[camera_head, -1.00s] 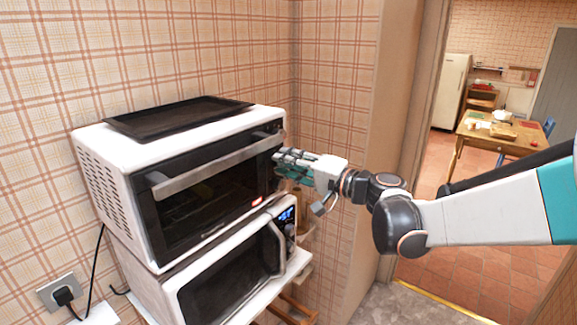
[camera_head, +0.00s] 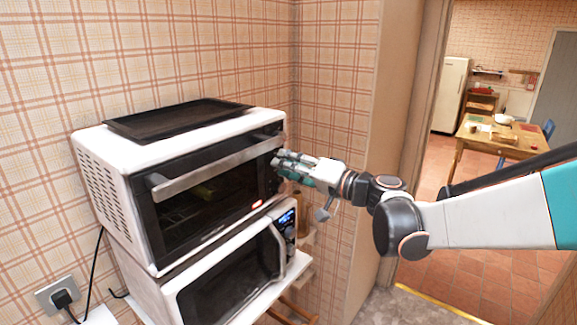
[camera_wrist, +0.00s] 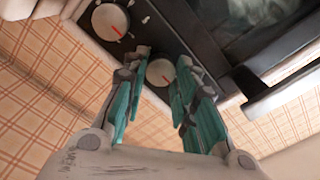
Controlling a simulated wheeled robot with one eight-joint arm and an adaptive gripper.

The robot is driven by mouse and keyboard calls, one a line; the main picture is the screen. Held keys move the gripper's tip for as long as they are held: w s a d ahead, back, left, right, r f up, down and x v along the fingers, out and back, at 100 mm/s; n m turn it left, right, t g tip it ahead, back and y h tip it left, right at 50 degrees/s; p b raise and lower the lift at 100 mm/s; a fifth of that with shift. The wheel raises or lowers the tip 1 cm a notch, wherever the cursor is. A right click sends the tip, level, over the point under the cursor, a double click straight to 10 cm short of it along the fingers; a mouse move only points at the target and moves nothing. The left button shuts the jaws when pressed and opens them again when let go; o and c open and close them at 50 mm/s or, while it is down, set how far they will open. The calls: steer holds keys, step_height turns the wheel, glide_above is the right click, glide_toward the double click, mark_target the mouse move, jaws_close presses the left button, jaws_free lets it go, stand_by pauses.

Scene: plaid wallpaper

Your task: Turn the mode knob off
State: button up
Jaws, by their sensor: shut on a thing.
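The white toaster oven (camera_head: 112,195) with a dark glass door stands on top of the microwave in the head view. My gripper (camera_head: 280,165) is at the right edge of its front panel and hides the knobs there. No readable label shows which is the mode knob.
The oven's door handle (camera_head: 215,168) sticks out left of my gripper. A white microwave (camera_head: 160,300) with a lit display stands below. A black tray (camera_head: 178,117) lies on the oven. A corner wall is close on the right. A wooden table (camera_head: 500,145) is in the far room.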

steer(key=shift+f, duration=0.1)
steer(key=o, duration=1.1)
steer(key=shift+c, duration=0.2)
steer(key=shift+s+d, duration=0.1)
steer(key=shift+d, duration=0.05)
steer(key=v, duration=1.1)
steer(key=shift+s+d, duration=0.25)
steer(key=shift+s, duration=0.05)
